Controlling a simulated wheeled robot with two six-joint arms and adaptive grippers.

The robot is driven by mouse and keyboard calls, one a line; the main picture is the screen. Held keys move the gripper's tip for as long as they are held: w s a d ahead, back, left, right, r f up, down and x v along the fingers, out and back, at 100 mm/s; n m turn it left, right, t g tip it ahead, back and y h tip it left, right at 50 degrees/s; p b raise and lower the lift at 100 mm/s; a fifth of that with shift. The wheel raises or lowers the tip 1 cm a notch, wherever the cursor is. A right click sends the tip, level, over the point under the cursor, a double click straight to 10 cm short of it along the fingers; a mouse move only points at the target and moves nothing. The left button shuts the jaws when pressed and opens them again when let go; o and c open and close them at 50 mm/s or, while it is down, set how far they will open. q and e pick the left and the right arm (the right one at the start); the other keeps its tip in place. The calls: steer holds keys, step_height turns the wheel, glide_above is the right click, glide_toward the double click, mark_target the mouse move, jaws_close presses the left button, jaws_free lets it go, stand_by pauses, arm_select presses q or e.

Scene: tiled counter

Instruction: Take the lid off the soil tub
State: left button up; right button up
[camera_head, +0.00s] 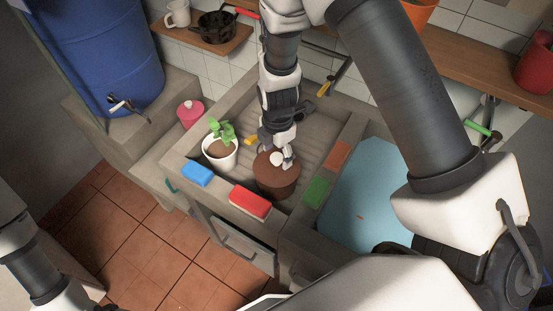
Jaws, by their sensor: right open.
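A round brown tub (275,187), which looks like the soil tub, stands in the recessed counter area, with a flat brown top. A small white round shape (277,159), which looks like a lid knob, sits on that top. My right gripper (282,156) reaches down from above, open, with its fingers close around or beside the white shape; I cannot tell whether they touch it. The gripper hides part of the tub's top. Only links of my left arm show at the lower left; its gripper is not in view.
A white pot with a plant (219,154), a blue block (198,174) and a red sponge (250,202) surround the tub. A pink lidded jar (190,113) stands behind left. Green (317,192) and orange (336,156) pieces lie right, beside a light blue surface (365,200).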

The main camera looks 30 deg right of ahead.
mark_target(277, 157)
steer(key=f, duration=0.3)
steer(key=shift+w+d, duration=0.25)
steer(key=shift+w, duration=0.05)
steer(key=shift+w+f, duration=0.15)
steer(key=shift+c, duration=1.3)
steer(key=shift+s+a, duration=0.15)
steer(key=shift+s, duration=0.1)
jaws_close()
steer(key=shift+r, duration=0.2)
